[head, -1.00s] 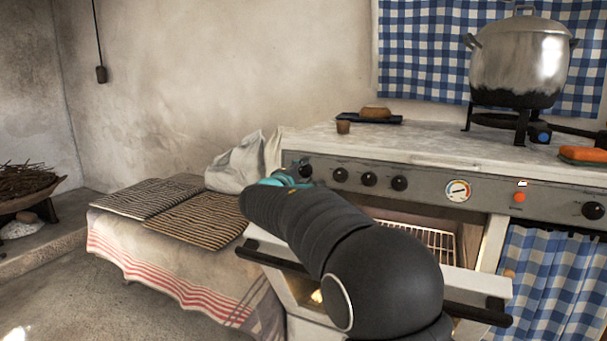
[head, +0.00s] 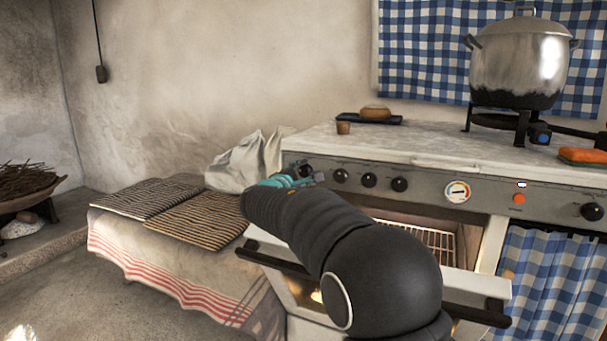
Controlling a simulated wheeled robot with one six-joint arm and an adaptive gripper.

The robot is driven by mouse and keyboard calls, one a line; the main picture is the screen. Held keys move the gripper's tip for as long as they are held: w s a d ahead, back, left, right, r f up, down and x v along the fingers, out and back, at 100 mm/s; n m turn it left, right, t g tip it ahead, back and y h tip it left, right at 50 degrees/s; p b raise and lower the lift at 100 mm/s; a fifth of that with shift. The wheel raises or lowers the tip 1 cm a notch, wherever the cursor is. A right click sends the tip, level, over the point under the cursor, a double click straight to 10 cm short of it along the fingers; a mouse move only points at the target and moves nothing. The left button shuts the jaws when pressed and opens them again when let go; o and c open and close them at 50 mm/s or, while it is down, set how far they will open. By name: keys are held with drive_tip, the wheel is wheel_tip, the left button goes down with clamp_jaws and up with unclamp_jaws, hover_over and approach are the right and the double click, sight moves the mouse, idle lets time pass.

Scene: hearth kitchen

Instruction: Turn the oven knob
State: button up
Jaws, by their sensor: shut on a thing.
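The oven's grey front panel (head: 430,187) carries a row of black knobs. The leftmost knob (head: 304,171) is at the panel's left end, partly hidden by my gripper. My gripper (head: 291,178), teal and dark, is at this knob and shut on it; its fingertips are small and partly hidden by my arm. The other black knobs (head: 369,180) stand to the right, apart from the gripper. The oven (head: 487,284) has its door partly open, with a wire rack (head: 430,236) inside and a warm glow.
My arm crosses in front of the oven door's dark handle (head: 275,263). A large pot (head: 518,65) stands at the right on a burner.

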drive_tip(key=o, duration=1.1)
drive_tip(key=shift+o, duration=0.2)
drive_tip(key=v, duration=1.2)
